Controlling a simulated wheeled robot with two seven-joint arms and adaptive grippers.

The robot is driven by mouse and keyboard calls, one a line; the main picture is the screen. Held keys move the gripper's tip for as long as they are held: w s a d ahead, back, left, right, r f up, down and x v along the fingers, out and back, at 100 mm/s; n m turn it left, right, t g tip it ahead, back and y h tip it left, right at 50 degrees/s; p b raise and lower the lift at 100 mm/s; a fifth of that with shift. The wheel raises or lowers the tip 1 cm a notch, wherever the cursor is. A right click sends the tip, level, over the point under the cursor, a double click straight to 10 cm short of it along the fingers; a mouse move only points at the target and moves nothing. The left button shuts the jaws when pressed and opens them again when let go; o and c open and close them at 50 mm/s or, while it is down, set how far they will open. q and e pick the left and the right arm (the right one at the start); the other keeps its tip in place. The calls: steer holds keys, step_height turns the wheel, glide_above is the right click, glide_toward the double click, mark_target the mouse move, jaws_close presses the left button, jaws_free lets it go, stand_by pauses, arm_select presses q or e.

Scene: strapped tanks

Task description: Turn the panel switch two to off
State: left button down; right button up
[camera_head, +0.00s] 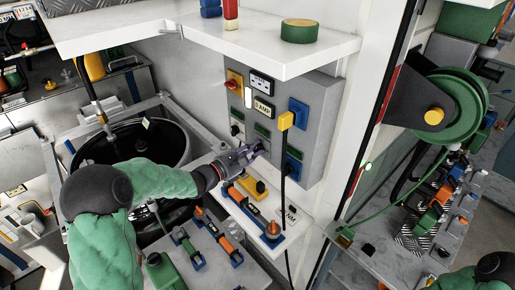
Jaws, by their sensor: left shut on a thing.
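The grey panel box (318,115) hangs on the wall below a white shelf. A row of small knobs with green labels runs along its lower front. The left knob (236,130) is black and uncovered. My left gripper (259,149) reaches in from the left and is shut on the middle panel switch, under the middle green label (263,130). Its fingers hide most of that knob, so I cannot tell its setting. The right knob, by the blue fitting, is partly hidden by a black cable. My right gripper is out of view.
A yellow plug (287,120) with a hanging black cable (284,165) is just right of my left gripper. Below is a white ledge (290,212) with tools. The white shelf (290,62) overhangs the panel. A dark round tank (125,148) stands left.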

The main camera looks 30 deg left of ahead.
arm_select(q)
steer(key=shift+s+d+f, duration=0.1)
steer(key=shift+d+f, duration=0.05)
steer(key=shift+f, duration=0.35)
steer(key=n+p, duration=0.2)
steer(key=shift+n, duration=0.4)
steer(key=shift+f, duration=0.1)
steer(key=c, duration=1.2)
jaws_free()
steer(key=shift+r, duration=0.3)
